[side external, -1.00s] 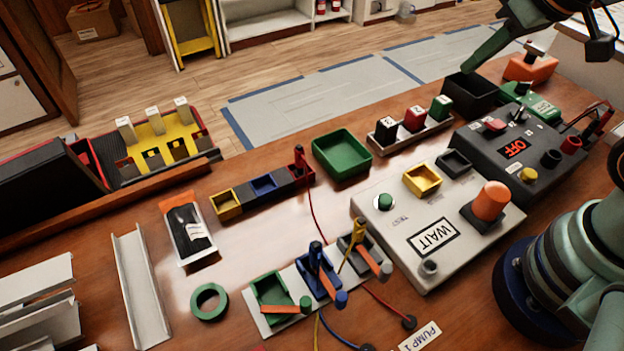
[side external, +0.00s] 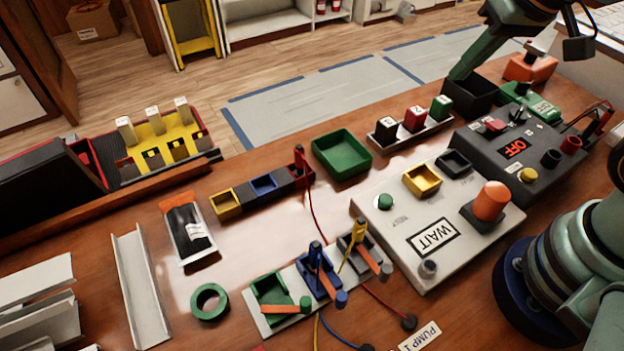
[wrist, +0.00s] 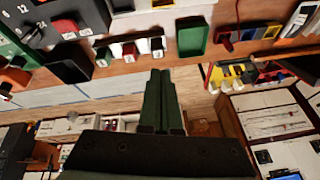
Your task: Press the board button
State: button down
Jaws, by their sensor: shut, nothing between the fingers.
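The white board (side external: 400,262) lies on the wooden bench in the side external view, with a sign reading WAIT (side external: 433,237). A round green button (side external: 385,201) sits near its left corner, and a large orange knob (side external: 490,201) stands at its right. My gripper (side external: 455,76) is at the top right, its fingers near the black bin (side external: 470,95), well away from the green button. In the wrist view my gripper's fingers (wrist: 160,74) are shut together and empty. The green button does not show in the wrist view.
A dark box (side external: 505,150) showing OFF, with a yellow button (side external: 528,175), stands right of the board. Three labelled blocks on a rack (side external: 410,133) and a green tray (side external: 341,154) stand behind it. Levers and wires (side external: 320,275) lie to its left.

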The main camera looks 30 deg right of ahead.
jog(key=a+f+m+g, duration=0.2)
jog(key=a+m, duration=0.3)
jog(key=m, duration=0.2)
jog(key=m+g, duration=0.3)
jog(key=m, duration=0.5)
send_over(385, 198)
jog(key=shift+f, duration=1.8)
jog(key=shift+f, duration=0.1)
notch_tip(385, 198, down, 14)
jog(key=shift+r, duration=0.1)
